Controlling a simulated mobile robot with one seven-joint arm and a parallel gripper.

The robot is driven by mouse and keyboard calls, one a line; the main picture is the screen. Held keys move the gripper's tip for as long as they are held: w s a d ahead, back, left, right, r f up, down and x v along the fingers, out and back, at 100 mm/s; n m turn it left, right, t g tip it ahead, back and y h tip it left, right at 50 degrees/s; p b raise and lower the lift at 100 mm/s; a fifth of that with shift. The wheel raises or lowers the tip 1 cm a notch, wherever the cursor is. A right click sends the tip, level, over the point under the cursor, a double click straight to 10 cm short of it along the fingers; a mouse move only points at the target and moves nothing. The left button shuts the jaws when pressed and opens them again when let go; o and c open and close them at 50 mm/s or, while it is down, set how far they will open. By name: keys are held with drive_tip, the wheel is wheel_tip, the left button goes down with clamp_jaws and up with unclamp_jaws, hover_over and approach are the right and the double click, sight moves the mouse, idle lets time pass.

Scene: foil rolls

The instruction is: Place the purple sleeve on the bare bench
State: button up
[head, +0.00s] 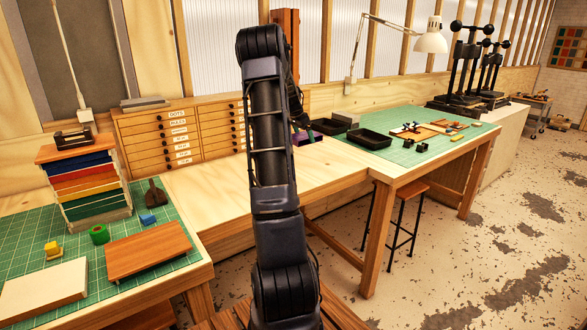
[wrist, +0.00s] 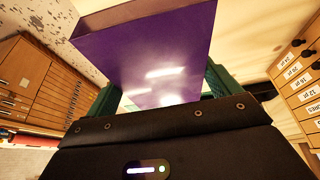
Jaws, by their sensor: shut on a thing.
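The purple sleeve (wrist: 145,50) fills the upper middle of the wrist view, a flat-sided box shape with an open-looking end. My gripper (wrist: 162,88) is shut on it, with a green finger on each side. In the head view a small part of the purple sleeve (head: 303,138) shows just right of my arm, over the back of the bare bench (head: 215,200). My arm hides the rest of the sleeve and most of my gripper. I cannot tell whether the sleeve touches the bench.
At right, black trays (head: 370,138) lie on another green-topped table (head: 420,158). The bare bench is clear left of my arm.

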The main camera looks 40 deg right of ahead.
sight(306, 171)
wheel_tip(306, 171, down, 16)
drive_tip(key=shift+r, duration=0.1)
idle(0.5)
drive_tip(key=o, duration=0.8)
drive_tip(key=shift+f, duration=0.2)
drive_tip(key=shift+c, duration=0.2)
drive_tip(key=shift+r, duration=0.1)
